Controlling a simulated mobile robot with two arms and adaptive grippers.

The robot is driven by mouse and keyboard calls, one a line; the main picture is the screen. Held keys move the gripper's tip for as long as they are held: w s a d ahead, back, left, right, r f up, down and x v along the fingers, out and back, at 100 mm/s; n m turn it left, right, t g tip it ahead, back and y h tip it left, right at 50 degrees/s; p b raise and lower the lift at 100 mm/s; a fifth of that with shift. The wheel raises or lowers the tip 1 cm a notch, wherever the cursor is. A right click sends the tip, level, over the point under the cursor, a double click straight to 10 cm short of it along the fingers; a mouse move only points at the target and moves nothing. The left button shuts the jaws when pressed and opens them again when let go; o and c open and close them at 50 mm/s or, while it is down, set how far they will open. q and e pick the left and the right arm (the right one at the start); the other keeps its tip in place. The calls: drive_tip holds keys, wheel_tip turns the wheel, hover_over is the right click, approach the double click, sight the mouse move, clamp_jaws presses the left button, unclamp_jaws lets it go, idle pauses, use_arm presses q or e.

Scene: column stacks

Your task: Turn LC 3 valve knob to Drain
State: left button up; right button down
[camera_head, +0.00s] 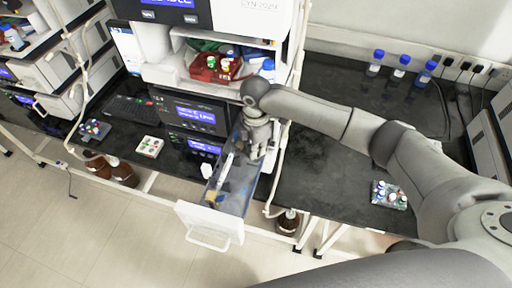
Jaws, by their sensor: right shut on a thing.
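My right gripper (258,148) reaches in from the right, fingers pointing down at the right side of an open drawer unit (233,196) of the middle column stack. It is shut on a small part there, most likely the valve knob, but the fingers hide it. The knob's markings, including Drain, cannot be read. The drawer's white front (210,222) with its handle is pulled out toward me. The stack's label above reads something like LC and a number, too small to be sure. My left gripper is not in view.
Displays (195,113) glow on the stack, with a red tray (208,70) of vials above. Blue-capped bottles (401,66) stand on the black bench at right, and a vial rack (389,195) sits nearer. Brown bottles (288,222) stand below. The bench right of the stack is mostly clear.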

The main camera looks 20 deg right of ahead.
drive_tip(key=shift+r, duration=0.1)
idle(0.3)
drive_tip(key=c, duration=1.6)
unclamp_jaws()
wheel_tip(320, 180, up, 12)
